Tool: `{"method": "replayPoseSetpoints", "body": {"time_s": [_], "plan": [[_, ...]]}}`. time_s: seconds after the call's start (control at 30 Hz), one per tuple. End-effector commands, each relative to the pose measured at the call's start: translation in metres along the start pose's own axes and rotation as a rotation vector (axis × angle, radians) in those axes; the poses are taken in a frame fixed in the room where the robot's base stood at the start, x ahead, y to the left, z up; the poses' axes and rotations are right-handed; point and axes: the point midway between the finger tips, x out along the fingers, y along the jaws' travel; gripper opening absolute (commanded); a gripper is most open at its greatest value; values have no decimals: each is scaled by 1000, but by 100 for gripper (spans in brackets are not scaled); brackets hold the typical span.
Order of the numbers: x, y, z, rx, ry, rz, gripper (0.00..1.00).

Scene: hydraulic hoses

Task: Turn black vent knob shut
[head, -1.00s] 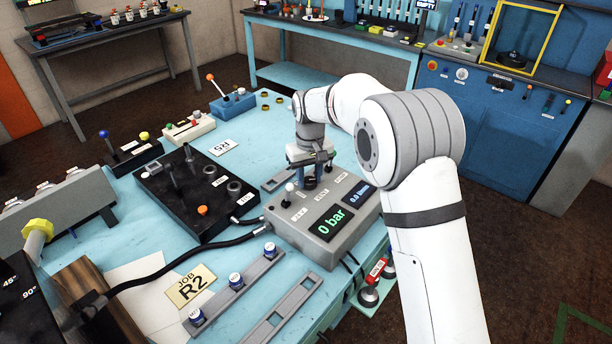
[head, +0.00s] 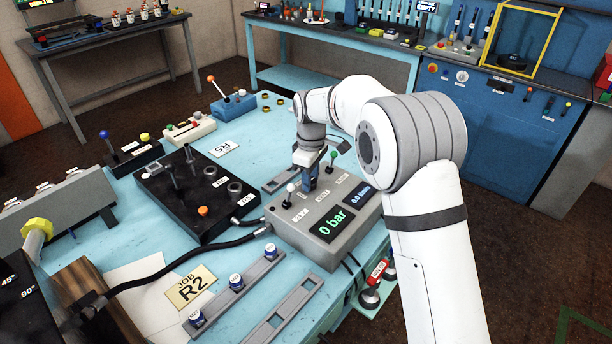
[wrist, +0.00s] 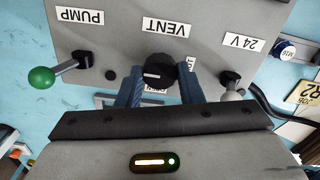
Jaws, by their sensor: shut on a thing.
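The black vent knob (wrist: 160,72) sits on the grey control box (head: 282,228), beside the VENT label (wrist: 166,27) in the wrist view. My gripper (wrist: 160,88) is shut on the knob, one finger on each side. In the head view my gripper (head: 307,182) points down onto the box top and hides the knob. A small label (wrist: 154,88) between the fingers is partly covered, and another is partly hidden by the right finger.
A green-ball lever (wrist: 42,78) by the PUMP label and a pale-ball lever (wrist: 232,95) by the 24 V label flank my gripper. The box's green display (head: 333,222) reads 0 bar. A black hose (head: 160,275) runs left from the box.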

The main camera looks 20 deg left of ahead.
Motion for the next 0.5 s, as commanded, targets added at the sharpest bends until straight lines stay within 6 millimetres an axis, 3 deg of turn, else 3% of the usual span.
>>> {"method": "replayPoseSetpoints", "body": {"time_s": [0.5], "plan": [[-2,5,4,-31,-2,9,11]]}}
